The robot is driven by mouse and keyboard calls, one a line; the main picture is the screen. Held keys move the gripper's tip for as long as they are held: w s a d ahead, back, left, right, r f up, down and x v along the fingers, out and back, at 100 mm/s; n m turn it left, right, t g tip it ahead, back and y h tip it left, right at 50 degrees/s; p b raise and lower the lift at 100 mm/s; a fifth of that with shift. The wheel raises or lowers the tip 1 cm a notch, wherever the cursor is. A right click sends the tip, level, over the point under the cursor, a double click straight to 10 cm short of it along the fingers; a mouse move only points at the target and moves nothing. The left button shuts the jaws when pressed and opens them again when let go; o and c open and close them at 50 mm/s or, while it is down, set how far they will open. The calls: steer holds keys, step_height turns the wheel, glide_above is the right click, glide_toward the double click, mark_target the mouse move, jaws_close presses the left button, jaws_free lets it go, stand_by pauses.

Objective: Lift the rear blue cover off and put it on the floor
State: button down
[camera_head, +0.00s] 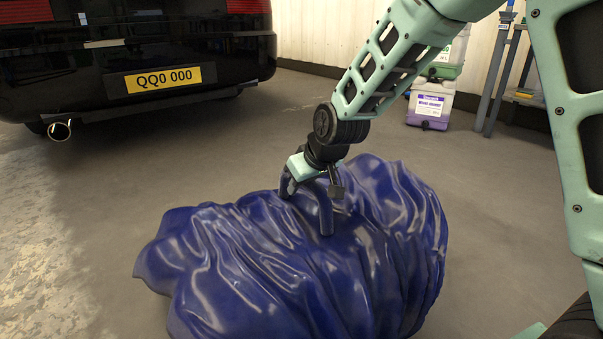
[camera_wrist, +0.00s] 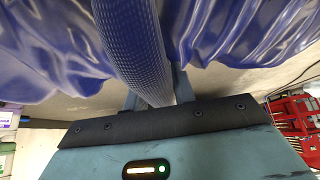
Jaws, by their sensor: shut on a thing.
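The blue cover (camera_head: 270,262) is a glossy, deeply folded heap, clear of the black car, in the middle of the head view. My gripper (camera_head: 308,205) is at its top and is shut on it. In the wrist view the cover (camera_wrist: 60,50) fills the upper part, and a thick, ridged blue loop or fold (camera_wrist: 140,45) runs down between my fingers. Pale floor shows beneath the cover there. The cover's lower edge is at the bottom of the head view, and I cannot tell whether it touches the floor.
A black car (camera_head: 130,50) with a yellow plate (camera_head: 163,78) and an exhaust pipe (camera_head: 60,130) stands behind at left. White, purple and green containers (camera_head: 430,108) stand by a grey metal stand (camera_head: 497,75) at back right. Red shelving (camera_wrist: 297,118) shows in the wrist view. Floor (camera_head: 70,240) is bare at left.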

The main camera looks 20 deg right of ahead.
mark_target(303, 203)
steer(key=shift+f, duration=0.8)
steer(key=shift+f, duration=2.1)
jaws_free()
steer(key=shift+f, duration=0.15)
steer(key=shift+p+v, duration=1.6)
steer(key=shift+v, duration=0.2)
steer(key=shift+p+v, duration=1.55)
steer(key=shift+v, duration=0.2)
